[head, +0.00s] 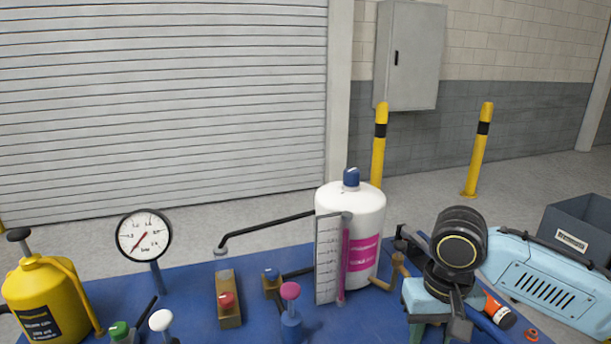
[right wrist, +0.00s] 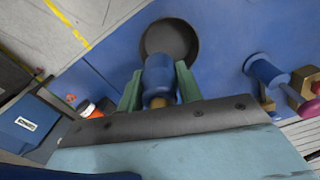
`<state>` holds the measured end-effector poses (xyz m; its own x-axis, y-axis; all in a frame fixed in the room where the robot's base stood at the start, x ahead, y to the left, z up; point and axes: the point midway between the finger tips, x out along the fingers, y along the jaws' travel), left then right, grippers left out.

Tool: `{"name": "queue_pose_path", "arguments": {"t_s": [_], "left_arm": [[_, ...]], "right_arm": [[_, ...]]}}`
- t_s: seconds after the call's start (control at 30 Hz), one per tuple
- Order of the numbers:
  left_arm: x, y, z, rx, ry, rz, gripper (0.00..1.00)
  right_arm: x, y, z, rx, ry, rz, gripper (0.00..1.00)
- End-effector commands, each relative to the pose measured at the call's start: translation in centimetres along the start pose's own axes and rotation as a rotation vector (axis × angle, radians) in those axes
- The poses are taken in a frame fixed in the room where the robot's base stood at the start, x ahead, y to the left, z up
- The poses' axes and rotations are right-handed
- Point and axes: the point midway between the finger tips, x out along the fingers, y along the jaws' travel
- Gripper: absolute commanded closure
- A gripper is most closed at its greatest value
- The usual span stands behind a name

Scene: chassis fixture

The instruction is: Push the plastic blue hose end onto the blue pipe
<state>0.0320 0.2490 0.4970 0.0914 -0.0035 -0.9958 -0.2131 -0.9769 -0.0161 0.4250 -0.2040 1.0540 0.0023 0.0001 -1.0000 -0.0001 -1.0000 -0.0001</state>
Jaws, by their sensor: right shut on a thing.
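In the right wrist view my right gripper (right wrist: 159,74) is shut on a blue cylindrical piece that looks like the blue hose end (right wrist: 158,72); a tan part shows at its near end. A dark round thing (right wrist: 172,35) lies just beyond it; I cannot tell whether they touch. A blue flanged stub (right wrist: 265,76), possibly the blue pipe, stands at the right, apart from the fingers. In the head view my right arm is over the right part of the blue table, and its dark wrist hides what is held. My left gripper is not in view.
On the blue table (head: 190,268) stand a yellow can (head: 38,293), a gauge (head: 143,236), a white bottle (head: 366,225), a scale plate (head: 327,262) and several coloured knobs.

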Motion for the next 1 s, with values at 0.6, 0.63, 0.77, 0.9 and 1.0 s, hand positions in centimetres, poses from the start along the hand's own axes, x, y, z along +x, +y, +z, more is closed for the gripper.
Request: {"name": "queue_pose_path", "arguments": {"t_s": [0.6,0.63,0.77,0.9,1.0], "left_arm": [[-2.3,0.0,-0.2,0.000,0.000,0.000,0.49],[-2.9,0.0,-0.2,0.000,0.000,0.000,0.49],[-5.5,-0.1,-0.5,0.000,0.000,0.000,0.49],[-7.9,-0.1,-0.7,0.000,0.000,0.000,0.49],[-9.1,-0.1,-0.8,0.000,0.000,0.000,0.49]], "right_arm": [[0.5,-3.6,0.3,-0.048,-0.019,-0.006,0.97],[0.6,-4.6,0.4,-0.062,-0.021,-0.006,0.97],[1.4,-9.7,1.5,-0.135,-0.030,-0.006,0.97],[2.2,-14.7,3.1,-0.215,-0.025,-0.004,0.97],[2.5,-17.4,4.3,-0.261,-0.018,-0.002,0.97]]}}
